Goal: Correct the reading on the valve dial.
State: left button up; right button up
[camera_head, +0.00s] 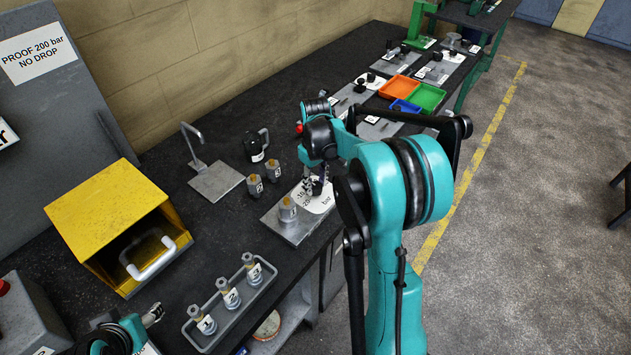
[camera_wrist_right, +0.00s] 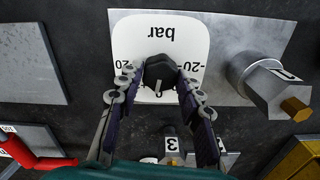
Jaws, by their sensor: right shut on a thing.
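The valve dial is a white plate marked "bar" (camera_head: 322,203), fixed to a grey metal plate (camera_head: 296,234) on the bench. It also shows upside down in the right wrist view (camera_wrist_right: 205,50), with "20" at both sides and a partly hidden "0" near the bottom. My right gripper (camera_head: 315,187) is over the dial, its two fingers closed on the black knob (camera_wrist_right: 160,70). A pale line on the knob points down that picture, roughly toward the "0". The fingers hide parts of the scale. My left gripper (camera_head: 152,314) is at the lower left, its jaws unclear.
A capped grey fitting (camera_head: 288,209) stands beside the dial on the same plate. Two numbered fittings (camera_head: 254,185) stand behind it. A tray (camera_head: 232,312) holds three more in front. A yellow box (camera_head: 110,210) stands left; coloured bins (camera_head: 398,87) lie beyond my right arm.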

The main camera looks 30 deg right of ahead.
jog(key=m, duration=0.3)
jog(key=shift+m+p, duration=0.3)
jog(key=shift+p, duration=0.05)
jog(key=m, duration=0.4)
jog(key=shift+m+p, duration=0.3)
jog(key=shift+p, duration=0.05)
jog(key=m, duration=0.4)
jog(key=shift+m+p, duration=0.35)
jog(key=shift+m, duration=1.35)
jog(key=o, duration=1.2)
jog(key=shift+c, duration=0.2)
